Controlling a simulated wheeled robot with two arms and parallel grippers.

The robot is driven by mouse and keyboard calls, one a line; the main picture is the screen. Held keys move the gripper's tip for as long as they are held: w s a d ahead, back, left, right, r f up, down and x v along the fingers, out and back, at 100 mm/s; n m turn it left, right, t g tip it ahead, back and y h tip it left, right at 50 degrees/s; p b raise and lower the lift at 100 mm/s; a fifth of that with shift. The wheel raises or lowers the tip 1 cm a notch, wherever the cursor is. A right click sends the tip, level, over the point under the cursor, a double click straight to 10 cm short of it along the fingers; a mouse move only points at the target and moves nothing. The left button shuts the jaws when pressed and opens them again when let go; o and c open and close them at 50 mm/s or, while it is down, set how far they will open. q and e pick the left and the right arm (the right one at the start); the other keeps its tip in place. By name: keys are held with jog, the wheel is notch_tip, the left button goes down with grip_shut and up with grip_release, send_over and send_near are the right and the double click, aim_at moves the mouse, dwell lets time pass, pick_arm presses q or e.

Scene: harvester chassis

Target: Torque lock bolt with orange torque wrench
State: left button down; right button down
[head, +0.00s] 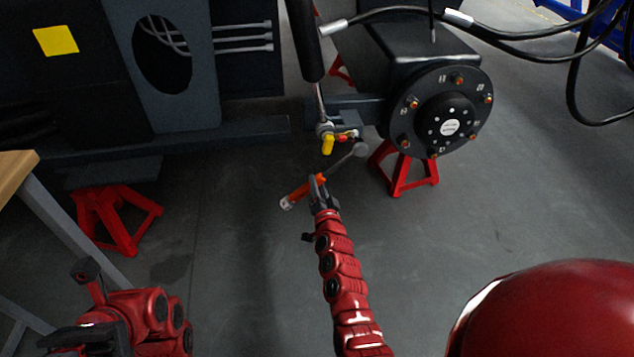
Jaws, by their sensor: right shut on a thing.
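The orange torque wrench (306,190) is in the head view at the middle, held in the air by my right gripper (316,183), which is shut on its handle. Its grey shaft slants up and right to a round head (360,149), which appears close to the lower end of the hanging cylinder. At that end is a joint (325,130) with a yellow piece (328,146) and a red piece (343,136). I cannot tell whether the wrench head touches anything, nor make out the lock bolt clearly. My left arm is at the lower left; its gripper (85,272) is small and its jaws are unclear.
A black wheel hub (447,112) with several bolts is right of the wrench, above a red jack stand (405,172). Another red stand (115,217) is at left under the dark chassis (240,132). A wooden table edge (16,172) is far left. Black hoses hang at upper right.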

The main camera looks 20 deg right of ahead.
jog(key=s+a+p, duration=0.1)
jog(key=s, duration=0.6)
jog(key=shift+s+a, duration=0.25)
jog(key=shift+a, duration=0.1)
jog(key=shift+a+r, duration=0.1)
dwell(0.5)
